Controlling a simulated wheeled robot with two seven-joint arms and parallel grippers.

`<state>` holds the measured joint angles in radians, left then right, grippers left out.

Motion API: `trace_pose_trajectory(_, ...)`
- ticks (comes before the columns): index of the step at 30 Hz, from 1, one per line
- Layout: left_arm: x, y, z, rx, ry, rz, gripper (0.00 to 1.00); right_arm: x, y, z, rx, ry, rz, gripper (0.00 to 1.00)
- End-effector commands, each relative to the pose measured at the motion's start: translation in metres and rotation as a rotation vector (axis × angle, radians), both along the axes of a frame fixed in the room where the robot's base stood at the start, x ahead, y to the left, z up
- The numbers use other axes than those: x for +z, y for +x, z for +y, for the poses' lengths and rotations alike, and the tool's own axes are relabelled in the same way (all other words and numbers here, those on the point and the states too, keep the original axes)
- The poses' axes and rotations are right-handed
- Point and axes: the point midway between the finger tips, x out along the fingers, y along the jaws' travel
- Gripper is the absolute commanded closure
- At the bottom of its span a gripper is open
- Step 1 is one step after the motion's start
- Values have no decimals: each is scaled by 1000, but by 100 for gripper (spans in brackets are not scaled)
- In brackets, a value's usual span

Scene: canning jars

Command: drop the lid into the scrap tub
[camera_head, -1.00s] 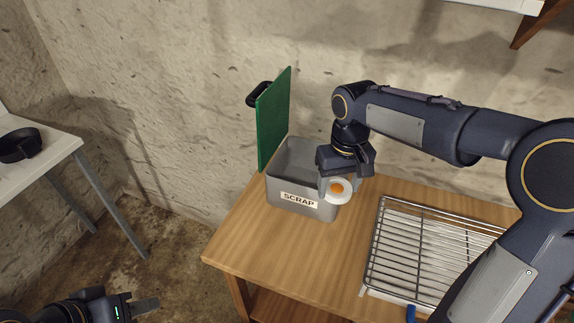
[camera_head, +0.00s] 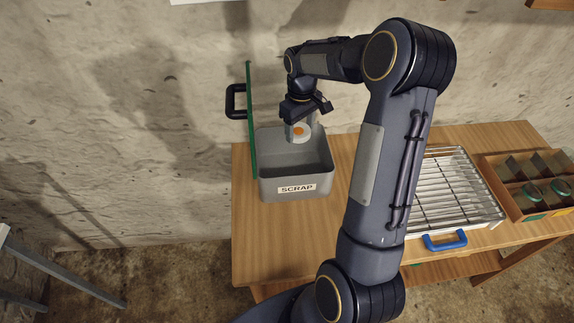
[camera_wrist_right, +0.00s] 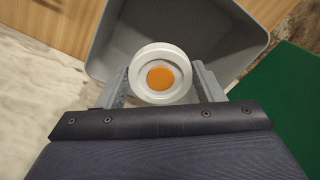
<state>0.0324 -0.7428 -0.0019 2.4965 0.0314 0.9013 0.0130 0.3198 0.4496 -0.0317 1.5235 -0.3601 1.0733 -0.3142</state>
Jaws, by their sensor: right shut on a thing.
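The lid (camera_head: 300,132) is a white ring-edged disc with an orange centre. My right gripper (camera_head: 301,126) is shut on it. In the right wrist view the lid (camera_wrist_right: 161,74) sits between the two grey fingers of the gripper (camera_wrist_right: 163,84). The scrap tub (camera_head: 297,188) is a grey open box labelled SCRAP on the wooden table. The lid is held over the tub's opening, toward its back part. The tub's grey walls (camera_wrist_right: 250,17) show behind the lid in the right wrist view. My left gripper is out of view.
A green board (camera_head: 252,120) with a black handle stands upright against the tub's left side. A wire rack (camera_head: 455,190) with a blue handle lies right on the table (camera_head: 258,243). A wooden divided box (camera_head: 490,172) holds several things at far right. A stone wall is behind.

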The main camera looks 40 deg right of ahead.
Motion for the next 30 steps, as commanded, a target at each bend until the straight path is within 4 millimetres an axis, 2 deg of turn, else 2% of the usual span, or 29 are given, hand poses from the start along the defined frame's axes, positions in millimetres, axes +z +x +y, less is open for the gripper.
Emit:
trace_pose_trajectory(1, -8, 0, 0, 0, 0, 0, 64, -9, 0, 0, 0, 1, 1, 60)
trace_pose_trajectory(6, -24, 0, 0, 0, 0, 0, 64, -30, 0, 1, 0, 1, 1, 60)
trace_pose_trajectory(12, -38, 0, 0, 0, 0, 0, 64, -49, 0, 1, 0, 1, 1, 60)
trace_pose_trajectory(22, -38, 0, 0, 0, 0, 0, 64, -50, 0, 1, 0, 0, 0, 60)
trace_pose_trajectory(23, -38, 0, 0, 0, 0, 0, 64, -50, 0, 1, 0, 1, 0, 35)
trace_pose_trajectory(28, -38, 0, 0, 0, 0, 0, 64, -50, 0, 1, 0, 1, 0, 13)
trace_pose_trajectory(30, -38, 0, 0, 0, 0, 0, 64, -50, 0, 1, 0, 1, 0, 13)
